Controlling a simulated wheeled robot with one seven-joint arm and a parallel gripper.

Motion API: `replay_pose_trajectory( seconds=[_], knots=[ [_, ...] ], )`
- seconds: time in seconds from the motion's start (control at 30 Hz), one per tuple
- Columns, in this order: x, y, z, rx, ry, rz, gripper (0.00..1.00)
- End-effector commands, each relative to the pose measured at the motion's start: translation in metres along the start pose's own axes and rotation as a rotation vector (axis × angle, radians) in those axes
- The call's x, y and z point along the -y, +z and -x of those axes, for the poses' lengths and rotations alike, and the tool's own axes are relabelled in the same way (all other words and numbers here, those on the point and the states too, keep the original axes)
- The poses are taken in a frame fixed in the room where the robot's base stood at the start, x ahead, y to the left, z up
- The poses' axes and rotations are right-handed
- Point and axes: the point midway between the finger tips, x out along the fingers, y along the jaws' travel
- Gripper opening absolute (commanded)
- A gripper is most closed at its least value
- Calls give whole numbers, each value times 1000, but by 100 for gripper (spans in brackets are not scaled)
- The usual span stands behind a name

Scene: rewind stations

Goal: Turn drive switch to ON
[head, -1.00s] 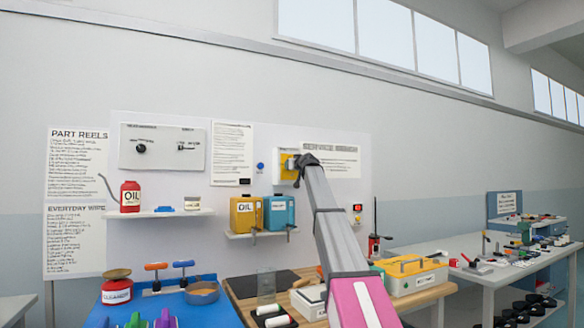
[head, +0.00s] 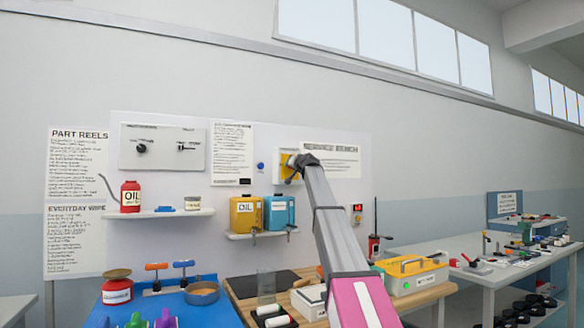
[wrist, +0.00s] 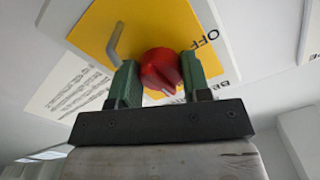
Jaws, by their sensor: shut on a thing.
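The drive switch is a red rotary knob (wrist: 160,70) on a yellow plate (wrist: 168,28) fixed to a white box. An OFF label (wrist: 199,43) is printed beside it; no ON label can be read. In the wrist view, the two green fingers of my gripper (wrist: 159,80) close on the knob from both sides. In the head view, my gripper (head: 301,162) is at the yellow plate (head: 286,166) on the wall board and hides the knob.
A bent grey rod (wrist: 118,42) stands out from the plate close to the left finger. Below in the head view are a shelf with yellow (head: 246,213) and teal (head: 279,212) oil containers. A sign (head: 331,160) hangs right of the switch.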

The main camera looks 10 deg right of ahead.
Motion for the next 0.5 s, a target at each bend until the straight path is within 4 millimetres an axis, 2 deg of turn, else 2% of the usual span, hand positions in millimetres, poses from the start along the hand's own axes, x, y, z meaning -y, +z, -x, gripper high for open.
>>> replay_pose_trajectory(
  seconds=[0.27,0.3,0.33,0.37,0.5],
  knots=[
    [0,1,0,1,-1,-4,20],
    [0,1,0,1,-1,-4,53],
    [0,1,0,1,-1,-3,63],
    [0,1,0,1,-1,-3,69],
    [0,0,0,1,-1,-2,69]
  ],
)
